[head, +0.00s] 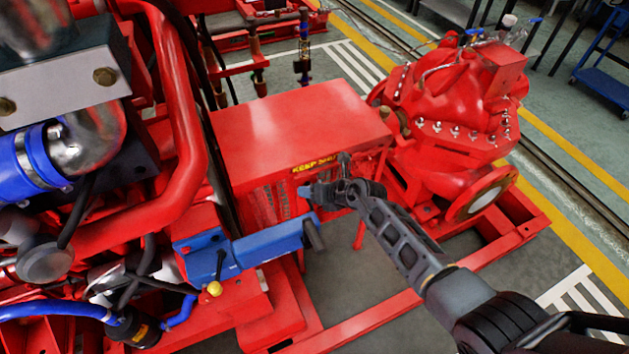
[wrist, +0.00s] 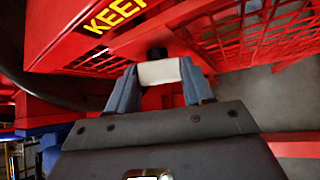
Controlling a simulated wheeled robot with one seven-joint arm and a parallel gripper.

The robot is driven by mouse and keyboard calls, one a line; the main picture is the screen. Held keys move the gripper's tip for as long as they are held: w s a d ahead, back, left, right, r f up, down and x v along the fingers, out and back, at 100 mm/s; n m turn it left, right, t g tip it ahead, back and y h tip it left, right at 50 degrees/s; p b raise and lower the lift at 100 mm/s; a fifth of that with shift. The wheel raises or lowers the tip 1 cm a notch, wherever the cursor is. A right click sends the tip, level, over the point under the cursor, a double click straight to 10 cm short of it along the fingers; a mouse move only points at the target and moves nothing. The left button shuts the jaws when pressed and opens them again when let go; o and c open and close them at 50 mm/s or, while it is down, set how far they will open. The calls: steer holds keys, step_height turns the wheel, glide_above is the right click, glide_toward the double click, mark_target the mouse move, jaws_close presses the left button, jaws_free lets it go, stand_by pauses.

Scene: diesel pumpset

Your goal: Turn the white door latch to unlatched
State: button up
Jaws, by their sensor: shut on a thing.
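The white door latch (wrist: 160,72) shows in the wrist view as a small pale block in front of the red cabinet. My gripper (wrist: 160,85) is shut on it, with one blue-grey finger on each side. A dark round mount shows just behind the latch. In the head view my gripper (head: 308,191) is at the front face of the red cabinet (head: 300,120), below its yellow "KEEP" label (head: 314,164). The latch cannot be made out in the head view.
Red mesh panels (wrist: 250,35) lie close around the latch. A blue box (head: 265,243) with a yellow-knobbed lever stands left of my gripper. A red pump (head: 450,100) stands to the right. Grey floor (head: 340,290) is open below, bounded by red base rails.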

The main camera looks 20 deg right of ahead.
steer(key=shift+n+h+p, duration=0.3)
steer(key=shift+h+p, duration=0.2)
steer(key=shift+h, duration=0.2)
steer(key=o, duration=1)
steer(key=shift+o, duration=0.2)
steer(key=shift+r, duration=0.1)
steer(key=v, duration=0.7)
steer(key=shift+s+r, duration=0.25)
steer(key=shift+s, duration=0.05)
